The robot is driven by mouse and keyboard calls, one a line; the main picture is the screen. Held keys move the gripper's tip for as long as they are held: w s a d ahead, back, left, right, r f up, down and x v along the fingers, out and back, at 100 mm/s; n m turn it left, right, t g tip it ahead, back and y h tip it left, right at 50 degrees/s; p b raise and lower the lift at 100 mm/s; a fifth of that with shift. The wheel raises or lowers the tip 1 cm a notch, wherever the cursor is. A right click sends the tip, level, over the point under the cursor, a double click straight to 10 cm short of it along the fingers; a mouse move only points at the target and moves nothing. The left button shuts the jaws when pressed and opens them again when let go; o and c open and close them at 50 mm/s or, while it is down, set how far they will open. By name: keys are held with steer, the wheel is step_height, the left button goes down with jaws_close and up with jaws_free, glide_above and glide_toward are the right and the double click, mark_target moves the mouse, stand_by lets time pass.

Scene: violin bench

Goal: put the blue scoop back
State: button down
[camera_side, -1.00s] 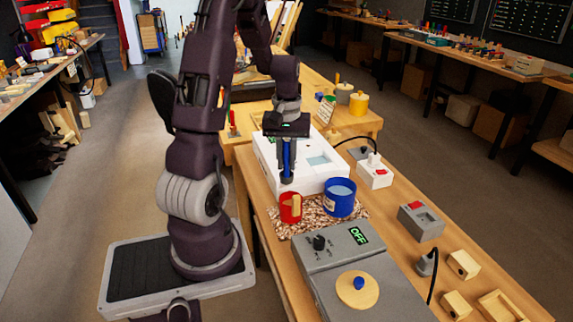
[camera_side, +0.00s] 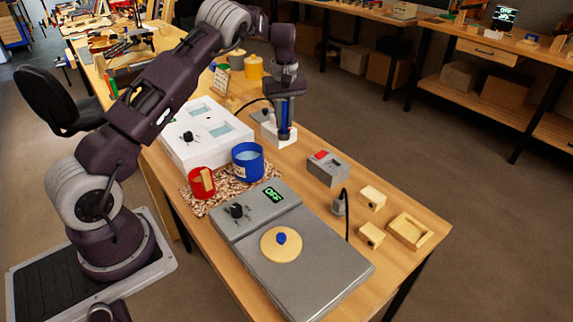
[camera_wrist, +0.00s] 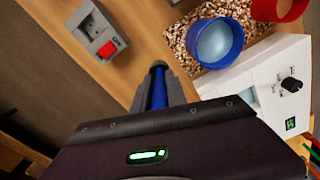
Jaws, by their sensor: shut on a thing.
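My gripper (camera_side: 284,132) is shut on the blue scoop (camera_side: 284,115), which points downward between the fingers. In the side view it is right of the white bath unit, in front of or over a small white switch box (camera_side: 268,134); I cannot tell the gap. In the wrist view the scoop (camera_wrist: 158,92) shows as a blue shaft between the fingers (camera_wrist: 160,80); its lower end is hard to make out. The blue pot (camera_side: 248,162), with pale contents, stands upright beside the red cup (camera_side: 202,184). The pot also shows in the wrist view (camera_wrist: 236,40).
The white bath unit (camera_side: 185,160) is left of my gripper. The pots stand on a speckled mat (camera_side: 218,198). A grey hotplate (camera_side: 310,262) reading OFF, a grey red-button box (camera_side: 327,170) and small wooden blocks (camera_side: 371,197) occupy the near bench. Bare wood lies between them.

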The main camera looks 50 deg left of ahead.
steer(key=f, duration=1)
steer(key=shift+w+d, duration=0.3)
steer(key=shift+w, duration=0.05)
steer(key=shift+f, duration=0.1)
steer(key=c, duration=1.3)
jaws_free()
steer(key=shift+c, duration=0.2)
